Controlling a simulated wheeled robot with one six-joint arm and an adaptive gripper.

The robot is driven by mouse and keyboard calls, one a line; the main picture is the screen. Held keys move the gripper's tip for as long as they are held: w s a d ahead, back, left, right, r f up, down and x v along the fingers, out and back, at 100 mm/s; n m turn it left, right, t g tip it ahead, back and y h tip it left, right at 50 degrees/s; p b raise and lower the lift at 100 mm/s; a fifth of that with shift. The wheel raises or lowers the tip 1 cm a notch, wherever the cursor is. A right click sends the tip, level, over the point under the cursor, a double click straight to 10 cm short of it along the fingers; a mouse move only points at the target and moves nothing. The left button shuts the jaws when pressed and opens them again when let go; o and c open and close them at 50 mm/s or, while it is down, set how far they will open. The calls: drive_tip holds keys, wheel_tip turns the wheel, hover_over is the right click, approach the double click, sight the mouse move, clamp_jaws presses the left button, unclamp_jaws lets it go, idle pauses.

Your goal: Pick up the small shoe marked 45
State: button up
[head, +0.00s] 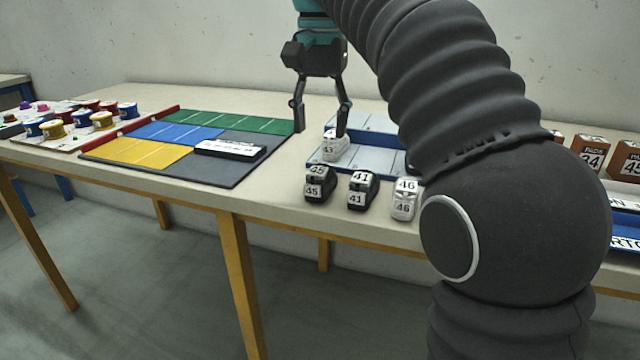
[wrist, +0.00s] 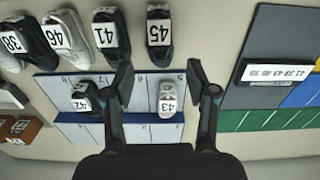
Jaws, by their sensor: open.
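The small black shoe marked 45 (head: 318,184) stands near the table's front edge, leftmost of the front row in the head view. In the wrist view this shoe (wrist: 159,52) lies at the top middle, ahead of the fingertips and apart from them. My gripper (head: 320,130) is open and empty, above the table behind the shoe, pointing down. In the wrist view my gripper (wrist: 157,78) has its fingers on either side of the white shoe marked 43 (wrist: 167,98), which sits on the blue-edged tray (wrist: 155,133).
Beside shoe 45 are the black shoe 41 (head: 362,189) and white shoe 46 (head: 404,199). Shoe 42 (wrist: 85,95) is on the tray, shoe 38 (wrist: 12,42) at the row's end. A coloured mat (head: 215,178) with a label block (head: 230,149) lies left; bare table separates it from shoe 45.

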sight(320, 166)
wheel_tip(320, 166, down, 10)
drive_tip(key=b, duration=0.2)
drive_tip(key=shift+f+b, duration=0.1)
drive_tip(key=shift+b, duration=0.3)
drive_tip(key=c, duration=0.9)
